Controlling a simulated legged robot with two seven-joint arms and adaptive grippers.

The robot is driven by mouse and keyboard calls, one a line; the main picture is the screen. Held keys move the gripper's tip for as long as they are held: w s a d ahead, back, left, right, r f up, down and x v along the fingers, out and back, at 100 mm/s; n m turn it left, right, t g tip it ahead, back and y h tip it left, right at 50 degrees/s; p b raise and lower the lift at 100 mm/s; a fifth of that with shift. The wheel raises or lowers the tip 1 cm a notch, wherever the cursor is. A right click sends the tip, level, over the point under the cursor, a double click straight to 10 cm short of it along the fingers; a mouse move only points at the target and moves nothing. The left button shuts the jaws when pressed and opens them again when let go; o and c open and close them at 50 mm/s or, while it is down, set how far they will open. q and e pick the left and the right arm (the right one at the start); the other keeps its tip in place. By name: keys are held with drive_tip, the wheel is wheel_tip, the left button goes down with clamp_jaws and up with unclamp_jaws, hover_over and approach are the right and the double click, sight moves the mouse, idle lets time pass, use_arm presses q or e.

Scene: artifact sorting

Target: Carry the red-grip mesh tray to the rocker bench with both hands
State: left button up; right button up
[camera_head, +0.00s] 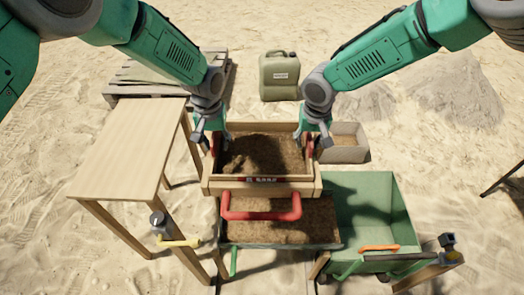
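The red-grip mesh tray (210,185) is a wooden-framed box holding brown soil, in the middle of the head view. A red bar handle (260,214) sticks out at its front, and red grips show at its left and right sides. Its mesh is hidden by the soil. My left gripper (212,136) is at the left side grip, and my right gripper (314,140) is at the right side grip. The fingers come down around the grips, but whether they are closed on them is unclear. I cannot tell which piece is the rocker bench.
A light wooden table (132,150) stands at left. A soil-filled bin (282,233) lies below and in front of the tray, with an empty-looking green bin (365,200) at right. A grey soil box (345,155), a jerrycan (280,78) and a pallet (125,87) stand behind.

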sight(215, 134)
use_arm(q)
clamp_jaws()
use_arm(e)
clamp_jaws()
use_arm(q)
drive_tip(key=shift+r, duration=0.1)
use_arm(e)
drive_tip(key=shift+r, duration=0.1)
